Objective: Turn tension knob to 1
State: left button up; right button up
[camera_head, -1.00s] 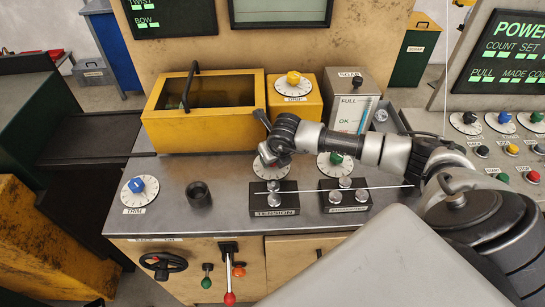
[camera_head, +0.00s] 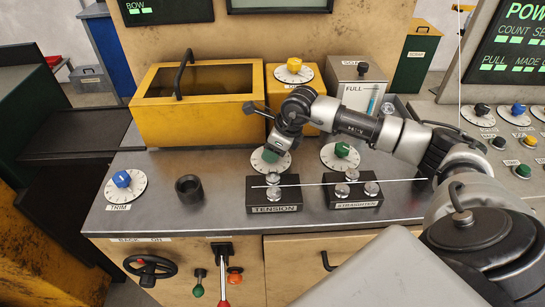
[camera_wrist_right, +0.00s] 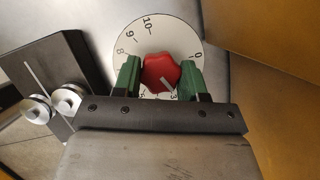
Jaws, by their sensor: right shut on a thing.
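The tension knob (camera_wrist_right: 160,72) is red and sits on a white numbered dial (camera_wrist_right: 128,42). In the wrist view its pale pointer mark points down and right, near the 3. My right gripper (camera_wrist_right: 161,77) has its green-lined fingers on either side of the knob and is shut on it. In the head view my right gripper (camera_head: 271,153) reaches down onto the dial behind the TENSION block (camera_head: 273,208), and it hides the knob. Part of the dial's lower numbers is hidden by the gripper in the wrist view. My left gripper is not in view.
The TENSION block and the STRAIGHTEN block (camera_head: 357,203) carry rollers with a thin wire across them. A yellow box (camera_head: 196,120) stands behind. A green knob (camera_head: 342,149) is to the right, and a blue TRIM knob (camera_head: 122,179) to the left.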

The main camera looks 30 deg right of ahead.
jog(key=n+g+y+b, duration=0.1)
jog(key=n+b, duration=0.2)
jog(key=shift+w+f+n, duration=0.1)
jog(key=shift+w+n, duration=0.05)
jog(key=shift+n, duration=0.25)
jog(key=shift+d+n+g+y+b, duration=0.15)
jog(key=shift+n+g+b, duration=0.3)
jog(key=shift+n, duration=0.45)
jog(key=shift+a+n+g+y+b, duration=0.15)
jog(key=shift+n+g+b, duration=0.1)
jog(key=shift+n+b, duration=0.55)
jog(key=shift+d+n, duration=0.1)
jog(key=shift+n, duration=0.2)
jog(key=o, duration=0.9)
jog(key=v, duration=1.1)
jog(key=shift+b, duration=0.4)
